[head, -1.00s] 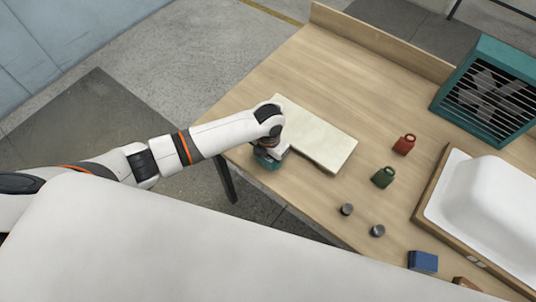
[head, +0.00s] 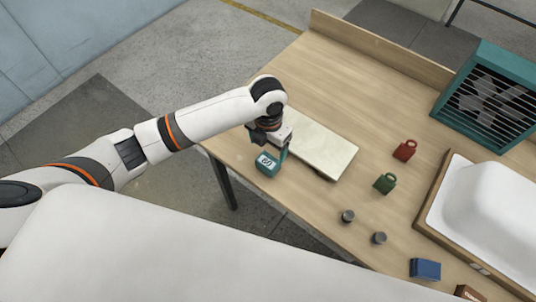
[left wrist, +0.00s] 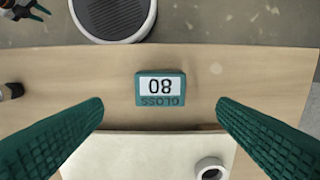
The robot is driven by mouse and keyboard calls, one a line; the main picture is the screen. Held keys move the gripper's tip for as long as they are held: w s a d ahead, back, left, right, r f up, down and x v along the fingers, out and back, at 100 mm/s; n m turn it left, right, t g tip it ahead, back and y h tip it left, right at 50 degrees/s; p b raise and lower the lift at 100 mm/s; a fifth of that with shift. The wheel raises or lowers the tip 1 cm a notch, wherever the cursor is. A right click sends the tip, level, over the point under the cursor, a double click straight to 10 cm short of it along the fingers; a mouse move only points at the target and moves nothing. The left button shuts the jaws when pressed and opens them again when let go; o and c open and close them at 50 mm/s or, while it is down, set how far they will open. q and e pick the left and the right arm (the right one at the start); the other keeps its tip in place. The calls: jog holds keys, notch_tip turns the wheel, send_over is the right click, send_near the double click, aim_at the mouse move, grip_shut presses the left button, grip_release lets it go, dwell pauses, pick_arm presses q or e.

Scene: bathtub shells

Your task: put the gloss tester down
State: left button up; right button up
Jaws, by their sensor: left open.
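The gloss tester (head: 267,163) is a small teal box with a white display. It rests on the wooden table near the front edge, just beside the cream board. The left wrist view shows it (left wrist: 161,88) flat on the wood, reading 80 over the word GLOSS, upside down. My left gripper (head: 276,146) is open above it and apart from it. Its two teal ridged fingers (left wrist: 160,112) stand wide to either side in the left wrist view, with nothing between them. A black and teal part at the top left there (left wrist: 24,10) looks like my right gripper, cut off.
The cream board (head: 325,145) lies beside the tester, with a pale ring-shaped thing (left wrist: 210,168) on it. Red (head: 404,150) and green (head: 385,183) weights, two dark knobs (head: 347,216), a blue block (head: 425,269), a white shell (head: 490,210) and a teal fan box (head: 490,95) stand rightward.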

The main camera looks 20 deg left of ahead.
pick_arm(q)
notch_tip(320, 180, up, 2)
jog(key=shift+r, duration=0.25)
jog(key=shift+d+f, duration=0.1)
dwell(0.4)
